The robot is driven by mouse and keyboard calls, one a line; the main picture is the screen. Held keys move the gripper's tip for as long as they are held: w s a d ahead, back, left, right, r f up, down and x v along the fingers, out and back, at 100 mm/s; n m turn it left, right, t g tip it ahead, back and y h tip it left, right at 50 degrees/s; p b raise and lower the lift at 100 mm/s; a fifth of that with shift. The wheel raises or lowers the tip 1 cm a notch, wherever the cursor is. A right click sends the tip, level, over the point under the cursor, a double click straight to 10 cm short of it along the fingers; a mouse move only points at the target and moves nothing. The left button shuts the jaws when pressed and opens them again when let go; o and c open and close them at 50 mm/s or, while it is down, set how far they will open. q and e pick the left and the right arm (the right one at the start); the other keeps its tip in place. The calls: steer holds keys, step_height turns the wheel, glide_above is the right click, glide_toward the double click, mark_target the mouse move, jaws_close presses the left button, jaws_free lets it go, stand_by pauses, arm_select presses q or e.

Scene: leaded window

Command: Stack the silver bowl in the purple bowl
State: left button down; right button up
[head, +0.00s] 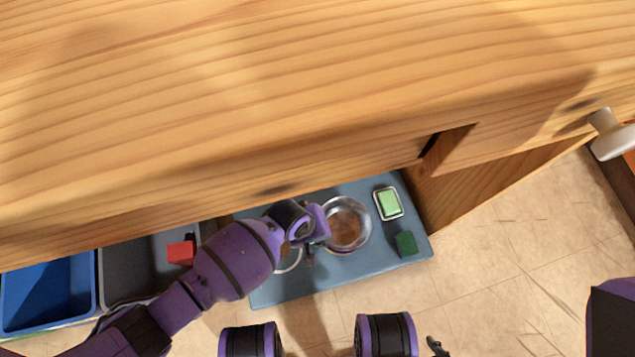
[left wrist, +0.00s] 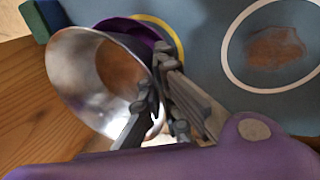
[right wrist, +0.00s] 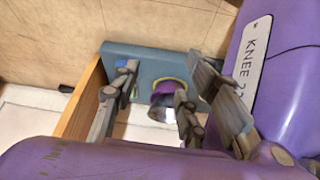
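The silver bowl (head: 346,223) is over the blue-grey drawer bottom in the head view. In the left wrist view the silver bowl (left wrist: 85,75) looks tilted and partly covers the purple bowl (left wrist: 128,27), which stands at a yellow ring. My left gripper (left wrist: 155,95) is closed over the silver bowl's rim, one finger on each side. In the head view my left gripper (head: 310,252) is at the bowl's lower left, and the purple bowl is mostly hidden. My right gripper (right wrist: 152,88) is open and empty, well away from the bowls.
A white ring (head: 290,262) is marked on the drawer bottom (head: 290,290). A light green block in a tray (head: 388,203) and a dark green block (head: 405,243) lie right of the bowls. A grey bin (head: 125,270) with a red block (head: 181,252) and a blue bin (head: 45,295) are left. The wooden counter (head: 300,100) overhangs behind.

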arm_select(q)
steer(key=c, duration=2)
jaws_free()
arm_select(e)
steer(key=shift+s, duration=0.1)
arm_select(q)
steer(key=p+v, duration=0.6)
steer(key=v, duration=0.7)
steer(key=shift+d+r, duration=0.1)
steer(key=shift+r, duration=0.05)
arm_select(e)
step_height(320, 180, up, 6)
steer(key=shift+r+m+t, duration=0.15)
steer(key=shift+m+t, duration=0.15)
arm_select(q)
steer(key=shift+s, duration=0.15)
arm_select(e)
steer(key=shift+s+a, duration=0.1)
steer(key=shift+s, duration=0.05)
